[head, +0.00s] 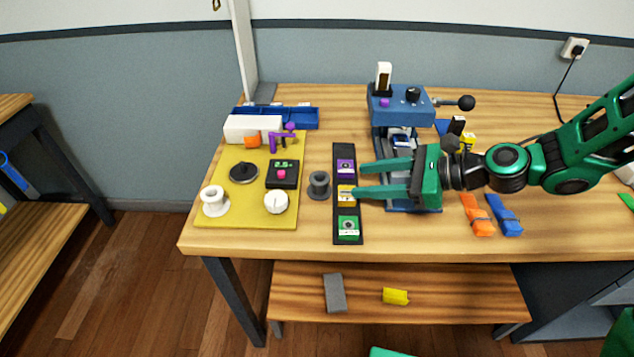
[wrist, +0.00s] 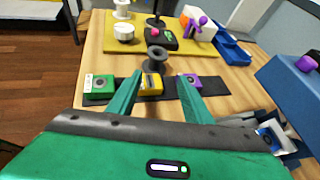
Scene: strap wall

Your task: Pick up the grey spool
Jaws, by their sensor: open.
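The grey spool (head: 319,184) stands upright on the wooden table, between the yellow mat and the black strip. It also shows in the wrist view (wrist: 157,58), beyond the strip and roughly in line with the gap between my fingers. My green gripper (head: 358,180) is open and empty, pointing left above the black strip. Its fingertips (wrist: 160,77) are a short way from the spool and not around it.
A black strip (head: 344,228) with purple, yellow and green blocks lies under my fingers. The yellow mat (head: 236,214) holds a white spool (head: 214,200), a dark disc and a black device. A blue machine (head: 402,104) stands behind my gripper.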

